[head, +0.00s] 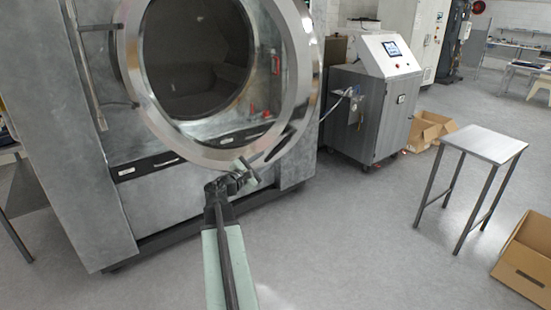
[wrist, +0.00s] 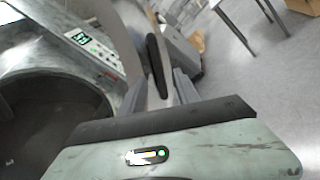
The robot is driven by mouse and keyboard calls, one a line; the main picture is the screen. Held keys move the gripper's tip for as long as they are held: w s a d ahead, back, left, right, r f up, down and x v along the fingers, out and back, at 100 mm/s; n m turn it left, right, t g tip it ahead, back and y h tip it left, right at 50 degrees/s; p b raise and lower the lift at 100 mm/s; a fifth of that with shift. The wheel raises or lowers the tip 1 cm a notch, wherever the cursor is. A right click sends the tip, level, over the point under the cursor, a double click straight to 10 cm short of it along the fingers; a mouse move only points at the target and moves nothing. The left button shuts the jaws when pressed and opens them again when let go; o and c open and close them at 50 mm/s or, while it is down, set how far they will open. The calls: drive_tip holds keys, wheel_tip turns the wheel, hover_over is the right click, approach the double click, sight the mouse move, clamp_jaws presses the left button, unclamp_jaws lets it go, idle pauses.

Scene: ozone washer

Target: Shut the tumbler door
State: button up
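The tumbler door is a thick chrome ring (head: 307,75) on the front of the big grey washer (head: 88,150). It stands open, swung out from the machine face, and the dark drum (head: 195,60) shows through it. A black oval handle (wrist: 157,66) sits on the door's rim in the wrist view. My gripper (head: 247,172) is at the lower right of the door, close to the rim. In the wrist view its grey fingers (wrist: 165,90) appear apart, with the rim and handle just beyond or between them. Contact cannot be told.
A grey control cabinet (head: 365,110) stands right of the washer. A small metal table (head: 485,142) and cardboard boxes (head: 528,262) are farther right. A vertical bar (head: 84,65) is on the washer's left side.

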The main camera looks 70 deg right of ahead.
sight(274, 154)
drive_tip(key=x, duration=0.7)
drive_tip(key=shift+d, duration=0.4)
drive_tip(key=shift+a, duration=0.1)
clamp_jaws()
idle(0.9)
